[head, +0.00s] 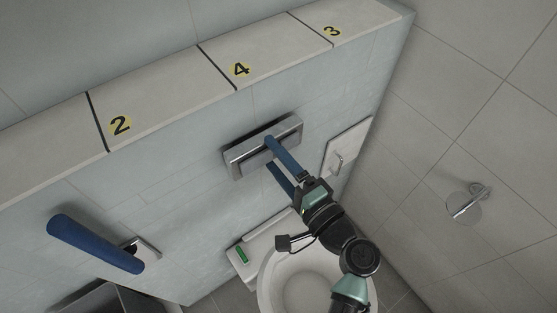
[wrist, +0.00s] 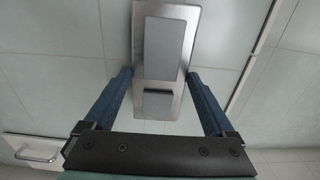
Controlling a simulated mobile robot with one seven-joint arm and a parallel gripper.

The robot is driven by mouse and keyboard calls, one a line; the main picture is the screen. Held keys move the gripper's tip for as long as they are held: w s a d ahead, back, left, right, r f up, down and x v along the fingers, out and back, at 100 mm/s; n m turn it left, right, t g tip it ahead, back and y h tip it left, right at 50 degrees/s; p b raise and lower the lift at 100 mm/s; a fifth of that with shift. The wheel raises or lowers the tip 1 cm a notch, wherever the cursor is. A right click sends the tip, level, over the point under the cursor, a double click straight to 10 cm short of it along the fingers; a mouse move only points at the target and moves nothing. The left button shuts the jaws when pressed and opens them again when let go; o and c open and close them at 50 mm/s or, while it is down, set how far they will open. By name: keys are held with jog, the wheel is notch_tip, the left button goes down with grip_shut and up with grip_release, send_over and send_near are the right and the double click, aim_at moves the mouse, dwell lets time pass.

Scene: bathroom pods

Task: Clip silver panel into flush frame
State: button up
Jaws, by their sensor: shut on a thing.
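The silver panel (head: 240,158) is at the blue-tiled wall above the toilet. In the wrist view my gripper (wrist: 159,75) has one finger on each side of the panel's lower part. The frame is hidden behind the panel, and I cannot tell whether the panel sits flush or stands off the wall.
A white toilet (head: 267,281) stands below. A white wall hatch (head: 339,159) with a handle is right of the panel. A blue padded support bar (head: 95,243) juts out at left. A ledge (head: 158,95) numbered 2, 4 and 3 runs above. A round disc (head: 463,207) hangs at right.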

jog(key=shift+w+a, duration=0.45)
jog(key=shift+w, duration=0.15)
jog(key=o, duration=1.3)
jog(key=b+v, duration=0.1)
jog(key=v, duration=1.2)
